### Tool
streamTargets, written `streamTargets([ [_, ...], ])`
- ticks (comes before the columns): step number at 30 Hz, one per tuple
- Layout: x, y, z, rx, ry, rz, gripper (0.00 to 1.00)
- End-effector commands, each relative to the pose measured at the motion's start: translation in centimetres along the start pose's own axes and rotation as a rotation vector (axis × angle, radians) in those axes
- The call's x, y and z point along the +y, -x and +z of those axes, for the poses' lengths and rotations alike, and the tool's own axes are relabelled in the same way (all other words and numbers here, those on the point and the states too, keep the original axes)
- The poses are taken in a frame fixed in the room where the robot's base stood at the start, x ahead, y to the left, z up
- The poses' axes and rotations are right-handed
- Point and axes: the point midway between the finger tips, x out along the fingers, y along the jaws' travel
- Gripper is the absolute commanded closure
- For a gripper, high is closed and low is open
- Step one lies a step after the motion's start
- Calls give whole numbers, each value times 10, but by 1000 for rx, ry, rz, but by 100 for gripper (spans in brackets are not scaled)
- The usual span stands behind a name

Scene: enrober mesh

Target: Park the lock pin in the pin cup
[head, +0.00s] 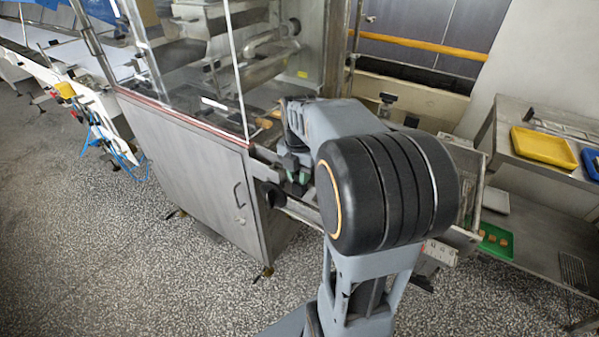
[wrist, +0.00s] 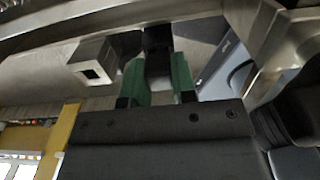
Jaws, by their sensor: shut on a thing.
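My gripper (wrist: 157,83) shows in the wrist view with green finger pads on both sides of a dark block-like piece (wrist: 158,40). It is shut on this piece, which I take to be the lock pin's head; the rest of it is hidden. A square metal piece with an open end (wrist: 92,62) is just left of the fingers, apart from them; it may be the pin cup, but I cannot tell for sure. In the head view my gripper (head: 297,172) is at the right edge of the machine, partly hidden by my arm.
A steel cabinet (head: 190,165) with clear panels stands left of my arm. Metal rails (wrist: 120,15) run close to the fingers. At right a bench holds a yellow tray (head: 545,147) and a blue tray (head: 591,163); a green tray (head: 488,246) is lower. The speckled floor in front is clear.

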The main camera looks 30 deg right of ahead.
Motion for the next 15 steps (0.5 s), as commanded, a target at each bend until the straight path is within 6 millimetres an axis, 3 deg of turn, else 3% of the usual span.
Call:
streamTargets([
  [14,0,-4,0,0,0,0,98],
  [15,0,-4,0,0,0,0,74],
])
